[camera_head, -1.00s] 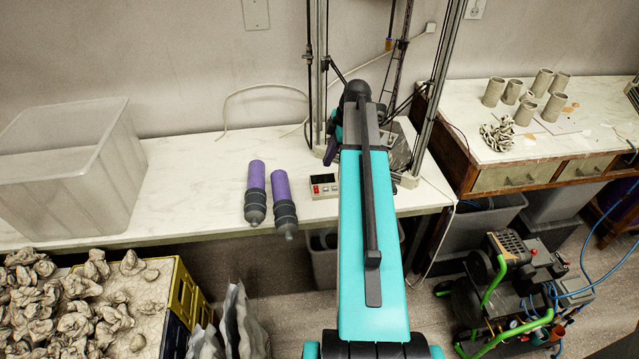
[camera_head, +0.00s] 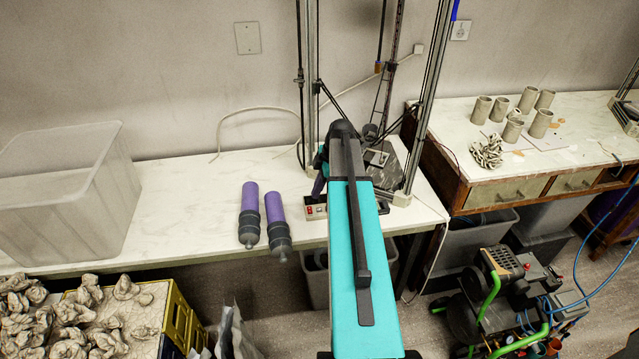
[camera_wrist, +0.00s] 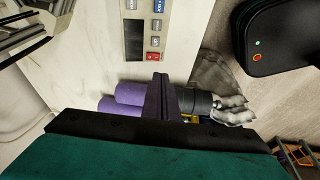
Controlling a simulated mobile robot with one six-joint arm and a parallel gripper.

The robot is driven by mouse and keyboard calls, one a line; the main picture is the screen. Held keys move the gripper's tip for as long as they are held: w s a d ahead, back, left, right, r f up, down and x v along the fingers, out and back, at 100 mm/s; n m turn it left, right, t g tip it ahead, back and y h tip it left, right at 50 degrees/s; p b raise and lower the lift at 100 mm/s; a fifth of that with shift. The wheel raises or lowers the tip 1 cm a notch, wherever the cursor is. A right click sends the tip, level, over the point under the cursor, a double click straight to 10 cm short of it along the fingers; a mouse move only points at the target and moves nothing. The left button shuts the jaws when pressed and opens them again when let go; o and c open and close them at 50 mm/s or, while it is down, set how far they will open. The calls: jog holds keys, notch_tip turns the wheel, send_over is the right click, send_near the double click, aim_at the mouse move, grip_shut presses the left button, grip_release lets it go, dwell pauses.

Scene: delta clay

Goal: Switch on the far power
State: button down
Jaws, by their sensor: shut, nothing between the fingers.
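A small control box (camera_head: 316,208) with red parts lies near the front edge of the white table, partly covered by my arm in the head view. In the wrist view its pale panel (camera_wrist: 145,25) shows a dark display (camera_wrist: 134,40), blue and grey buttons, and a red button (camera_wrist: 153,57) at the near end. My gripper (camera_wrist: 160,98) is shut and empty, pointing toward the panel, with its tip seen below the red button. I cannot tell whether it touches anything. My arm hides most of the gripper in the head view. No label reading power is legible.
Two purple and grey cylinders (camera_head: 249,216) lie left of the box. Metal rails (camera_head: 310,80) of a tall frame stand behind it. A grey bin (camera_head: 75,205) is at left. A compressor (camera_head: 500,290) stands on the floor at right. The table between bin and cylinders is clear.

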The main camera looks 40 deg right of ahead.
jog(key=p, duration=0.2)
send_over(311, 213)
jog(key=s, duration=0.1)
notch_tip(311, 213, down, 5)
jog(key=shift+r, duration=0.15)
jog(key=shift+w+d+f+p, duration=0.15)
jog(key=shift+f+p, duration=0.2)
jog(key=shift+f, duration=0.6)
jog(key=shift+w+d+f+p, duration=0.15)
jog(key=shift+f+p, duration=0.15)
jog(key=shift+f, duration=0.6)
jog(key=shift+s+f+b, duration=0.1)
jog(key=shift+f+b, duration=0.1)
jog(key=shift+b, duration=0.25)
jog(key=shift+f+b, duration=0.15)
jog(key=shift+b, duration=0.2)
jog(key=shift+s+a+f+t+b, duration=0.15)
jog(key=shift+t+b, duration=0.15)
jog(key=shift+b, duration=0.35)
jog(key=b, duration=0.3)
jog(key=shift+s+a+f+t+h, duration=0.15)
jog(key=shift+f+t+h, duration=0.1)
jog(key=shift+t+h, duration=0.15)
jog(key=shift+r, duration=0.2)
jog(key=shift+f, duration=0.1)
jog(key=shift+w+d, duration=0.2)
